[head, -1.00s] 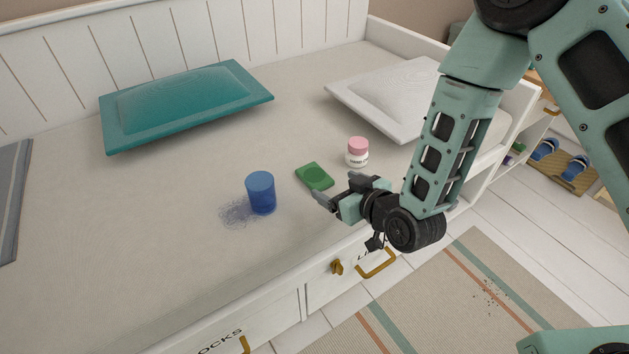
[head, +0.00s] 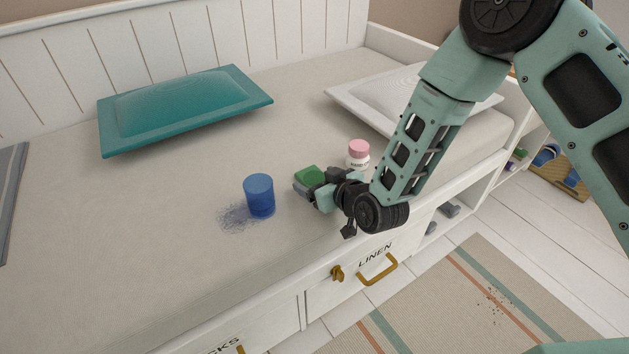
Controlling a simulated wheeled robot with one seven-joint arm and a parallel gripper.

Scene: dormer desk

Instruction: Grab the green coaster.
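The green coaster (head: 309,174) lies on the bed's pale cover, between the blue cup and the pink-lidded jar. My gripper (head: 315,184) is low over the bed at the coaster's near side. Its fingers look spread, one at the coaster's near left and one at its right. They partly hide the coaster's near and right parts. I cannot tell whether they touch it.
A blue cup (head: 259,196) stands just left of my gripper, beside a dark scribbled patch (head: 234,218). A pink-lidded jar (head: 359,153) stands close behind my wrist. A teal pillow (head: 185,108) and a white pillow (head: 375,97) lie farther back. The left front of the bed is clear.

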